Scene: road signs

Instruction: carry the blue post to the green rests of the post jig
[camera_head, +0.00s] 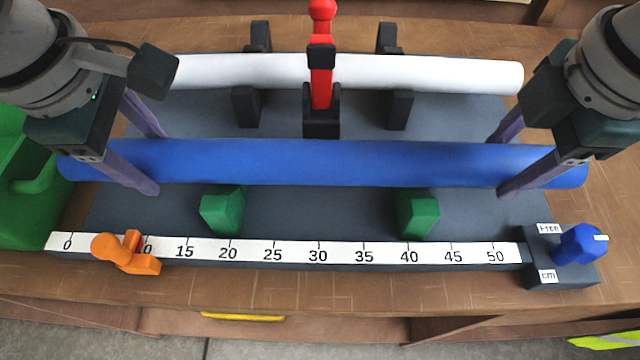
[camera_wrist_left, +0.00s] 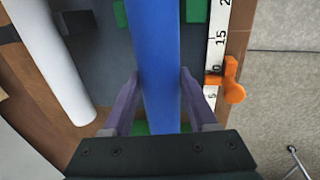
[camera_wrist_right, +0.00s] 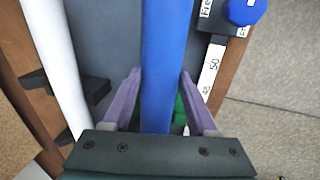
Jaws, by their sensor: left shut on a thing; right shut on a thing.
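The blue post (camera_head: 320,163) lies level across the jig, between the white post and the ruler. My left gripper (camera_head: 150,160) is shut on it near its left end, and my right gripper (camera_head: 510,160) is shut on it near its right end. Both wrist views show the purple fingers on either side of the post, at the left gripper (camera_wrist_left: 158,95) and the right gripper (camera_wrist_right: 162,95). The post jig (camera_head: 310,215) has two green rests in front, a left one (camera_head: 222,211) and a right one (camera_head: 418,214). The post partly covers the rear of both rests; any gap is hard to judge.
A white post (camera_head: 430,74) lies in black rests behind, under a red clamp (camera_head: 321,75). A ruler (camera_head: 340,252) with an orange stop (camera_head: 127,254) and a blue knob (camera_head: 580,244) runs along the front. A green bin (camera_head: 25,190) stands at left.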

